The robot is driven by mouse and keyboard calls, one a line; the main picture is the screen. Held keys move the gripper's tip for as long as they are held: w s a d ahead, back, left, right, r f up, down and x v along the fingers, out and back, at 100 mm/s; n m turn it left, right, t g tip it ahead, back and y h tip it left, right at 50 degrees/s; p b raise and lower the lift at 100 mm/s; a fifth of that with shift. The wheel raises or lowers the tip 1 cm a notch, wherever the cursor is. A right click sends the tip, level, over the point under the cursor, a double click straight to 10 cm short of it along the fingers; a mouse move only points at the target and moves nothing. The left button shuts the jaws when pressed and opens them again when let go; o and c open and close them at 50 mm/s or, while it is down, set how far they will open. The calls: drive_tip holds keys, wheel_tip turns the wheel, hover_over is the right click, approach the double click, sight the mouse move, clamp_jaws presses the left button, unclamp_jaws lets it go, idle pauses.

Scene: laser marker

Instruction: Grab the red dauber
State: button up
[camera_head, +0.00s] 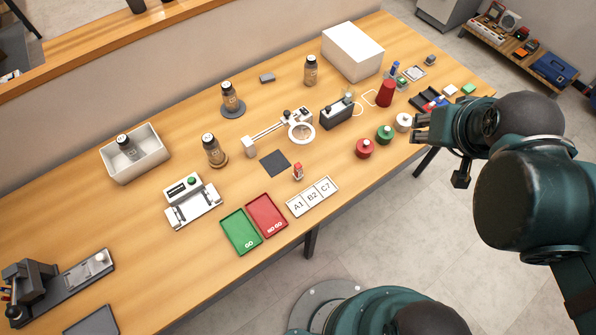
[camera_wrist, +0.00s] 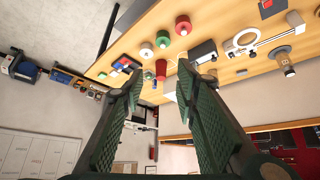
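Several red things stand on the wooden table, and I cannot tell for sure which is the dauber. A squat round red piece (camera_head: 365,148) with a pale top stands beside similar green (camera_head: 384,134) and white (camera_head: 403,122) ones. A small upright red item (camera_head: 298,171) with a pale patch stands near the dark square pad. A taller red cone-like piece (camera_head: 385,93) stands farther back. My gripper (camera_head: 421,130) is at the table's right edge, close to the white piece in the picture. In the wrist view my gripper (camera_wrist: 160,84) is open, with nothing between its fingers; the squat red piece (camera_wrist: 183,25) is beyond them.
Green (camera_head: 240,231) and red (camera_head: 266,215) trays and a label plate (camera_head: 312,197) lie near the front edge. A ring magnifier (camera_head: 300,130), a dark device (camera_head: 337,112) and a white box (camera_head: 352,51) stand behind. A dark tray (camera_head: 425,99) lies near my gripper.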

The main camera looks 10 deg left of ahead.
drive_tip(key=a+n, duration=0.1)
drive_tip(key=n+g+h+b, duration=0.35)
drive_tip(key=n+b, duration=0.25)
drive_tip(key=n, duration=1.9)
hover_over(295, 168)
drive_tip(key=shift+y, duration=0.25)
drive_tip(key=f, duration=2.4)
drive_tip(key=shift+s+a+f, duration=0.1)
drive_tip(key=shift+s+f, duration=0.25)
drive_tip(key=shift+f, duration=0.05)
drive_tip(key=shift+s+a+f+n, duration=0.3)
drive_tip(key=shift+a+f, duration=0.15)
drive_tip(key=shift+f, duration=0.15)
drive_tip(key=shift+x, duration=1.15)
drive_tip(key=shift+f, duration=0.1)
